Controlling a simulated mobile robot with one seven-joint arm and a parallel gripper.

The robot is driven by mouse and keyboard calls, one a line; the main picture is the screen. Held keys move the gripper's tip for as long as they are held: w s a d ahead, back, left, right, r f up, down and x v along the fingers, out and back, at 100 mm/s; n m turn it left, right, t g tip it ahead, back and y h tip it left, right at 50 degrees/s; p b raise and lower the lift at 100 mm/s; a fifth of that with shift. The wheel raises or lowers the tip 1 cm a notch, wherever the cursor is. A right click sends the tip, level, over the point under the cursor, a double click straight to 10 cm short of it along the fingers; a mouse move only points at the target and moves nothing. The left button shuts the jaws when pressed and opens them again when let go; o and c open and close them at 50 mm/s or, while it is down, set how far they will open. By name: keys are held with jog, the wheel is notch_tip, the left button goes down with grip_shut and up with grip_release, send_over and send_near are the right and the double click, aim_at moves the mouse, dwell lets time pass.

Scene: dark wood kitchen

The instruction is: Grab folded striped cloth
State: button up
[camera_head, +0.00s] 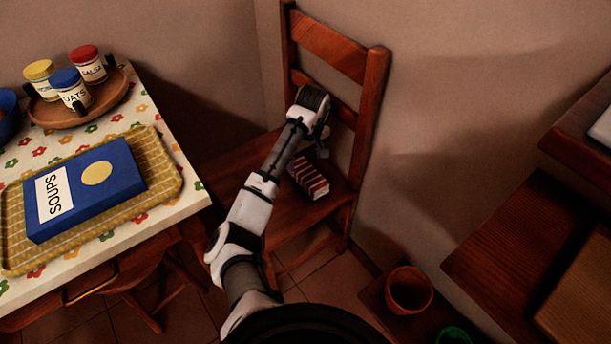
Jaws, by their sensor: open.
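The folded striped cloth (309,179), red with pale stripes, lies on the seat of the wooden chair (275,190). My arm reaches out over the chair, and my gripper (322,152) is at its far end, just above the far end of the cloth in the picture. The gripper is open. Its fingers are small and partly hidden by the wrist, and I see nothing held in them. I cannot tell how high the gripper is above the cloth.
The chair's backrest (330,45) rises close behind my wrist. At left, a table with a flowered cloth (150,215) holds a woven tray (165,170), a blue SOUPS book (120,170) and a round wooden tray with jars (120,88). A pot (409,290) stands low at right.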

aim_at(306, 170)
jog(key=shift+w+f+b, duration=0.2)
jog(key=shift+f, duration=1.55)
jog(key=shift+w+f+b, duration=0.15)
jog(key=shift+w+f, duration=0.05)
jog(key=shift+f, duration=1.55)
jog(key=c, duration=1.1)
